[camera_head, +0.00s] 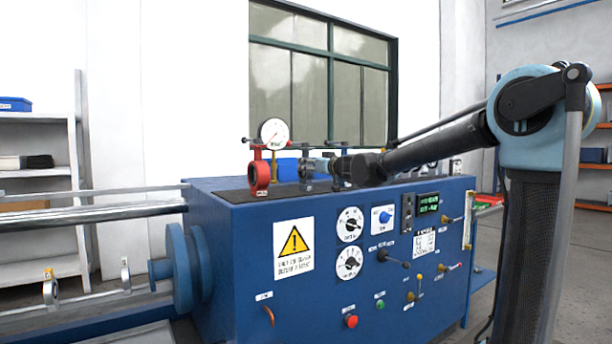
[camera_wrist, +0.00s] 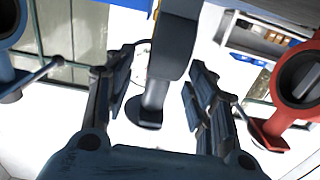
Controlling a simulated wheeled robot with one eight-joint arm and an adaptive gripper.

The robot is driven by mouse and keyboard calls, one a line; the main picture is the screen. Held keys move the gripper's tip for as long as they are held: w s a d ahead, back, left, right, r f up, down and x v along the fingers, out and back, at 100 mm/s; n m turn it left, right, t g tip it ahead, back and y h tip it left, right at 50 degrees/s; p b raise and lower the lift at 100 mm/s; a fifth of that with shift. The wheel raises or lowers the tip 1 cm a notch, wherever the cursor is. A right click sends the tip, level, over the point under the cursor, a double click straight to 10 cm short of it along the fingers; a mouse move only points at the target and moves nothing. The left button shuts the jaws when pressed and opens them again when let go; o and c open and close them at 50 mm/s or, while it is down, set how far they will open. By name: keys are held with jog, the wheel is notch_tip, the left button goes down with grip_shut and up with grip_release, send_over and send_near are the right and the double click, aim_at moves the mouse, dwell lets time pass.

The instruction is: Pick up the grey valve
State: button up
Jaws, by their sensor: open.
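The grey valve (camera_head: 306,173) stands on the dark top of the blue machine, right of the red valve (camera_head: 260,174). In the wrist view the grey valve (camera_wrist: 172,45) appears upside down, its neck and round end plate between my fingers. My gripper (camera_wrist: 160,80) is open, one finger on each side of the neck, with gaps visible on both sides. The red valve also shows at the right of the wrist view (camera_wrist: 300,80). In the head view my gripper's tips are small and partly hard to separate from the valves.
A pressure gauge (camera_head: 274,133) rises behind the red valve. The neighbouring valves stand close on both sides, with levers (camera_wrist: 265,132) and (camera_wrist: 40,76) pointing out. The blue machine (camera_head: 240,240) carries knobs and buttons on its front. Shelves (camera_head: 40,195) stand at the left.

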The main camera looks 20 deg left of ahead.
jog(key=shift+x, duration=1.55)
grip_shut()
